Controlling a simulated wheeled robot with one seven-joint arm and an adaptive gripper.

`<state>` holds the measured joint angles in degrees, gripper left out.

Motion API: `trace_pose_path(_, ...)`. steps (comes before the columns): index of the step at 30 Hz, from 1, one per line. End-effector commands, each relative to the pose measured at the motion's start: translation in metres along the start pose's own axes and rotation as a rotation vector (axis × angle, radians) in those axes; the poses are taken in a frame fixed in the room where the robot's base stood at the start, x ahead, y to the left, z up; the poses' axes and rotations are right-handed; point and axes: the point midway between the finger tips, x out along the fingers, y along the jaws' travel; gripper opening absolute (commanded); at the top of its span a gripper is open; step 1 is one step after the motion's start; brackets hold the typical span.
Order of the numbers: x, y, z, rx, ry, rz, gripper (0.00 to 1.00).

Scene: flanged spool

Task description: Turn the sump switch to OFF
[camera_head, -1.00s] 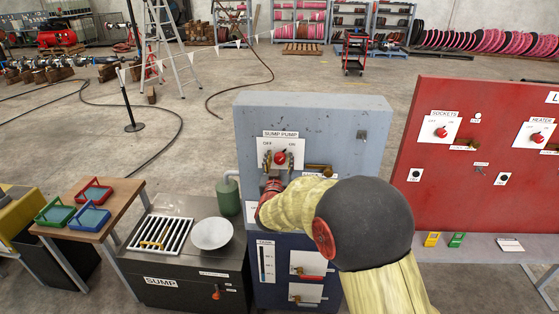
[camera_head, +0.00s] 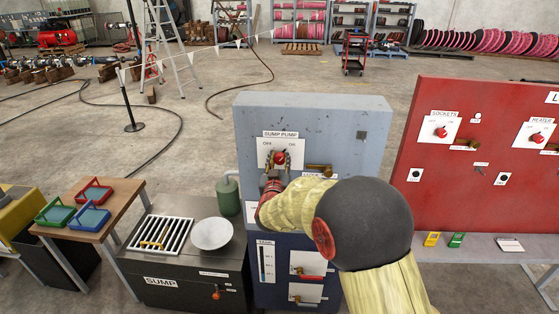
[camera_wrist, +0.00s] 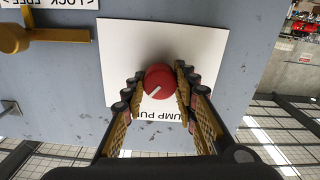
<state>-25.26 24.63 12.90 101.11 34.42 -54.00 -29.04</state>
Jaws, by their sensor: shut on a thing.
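The sump switch is a red round knob (camera_head: 281,157) on a white plate (camera_head: 264,146) marked OFF at left and ON at right, under a SUMP PUMP label (camera_head: 281,134). My gripper (camera_head: 281,160) is shut on the knob from the front, one finger on each side. The wrist view shows the knob (camera_wrist: 159,82) between the fingertips of my gripper (camera_wrist: 158,87). That view is turned over, with the label below the knob. The knob's white line points to the lower left there, which matches the upper right, ON side, of the plate.
A brass lock lever (camera_head: 318,170) sits just right and below the plate; it also shows in the wrist view (camera_wrist: 14,38). The grey-blue cabinet (camera_head: 350,125) carries more valves below. A red panel (camera_head: 440,178) stands at right. A sump box (camera_head: 180,285) is at left.

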Motion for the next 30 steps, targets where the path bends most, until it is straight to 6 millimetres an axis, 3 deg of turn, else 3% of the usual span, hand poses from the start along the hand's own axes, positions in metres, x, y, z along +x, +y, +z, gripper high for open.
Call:
trace_pose_path(8, 0.0000, -0.0006, -0.0016, -0.164, 0.001, 0.000, 0.03)
trace_pose_path(30, -0.0001, -0.0022, -0.0013, -0.862, 0.000, -0.001, 0.03)
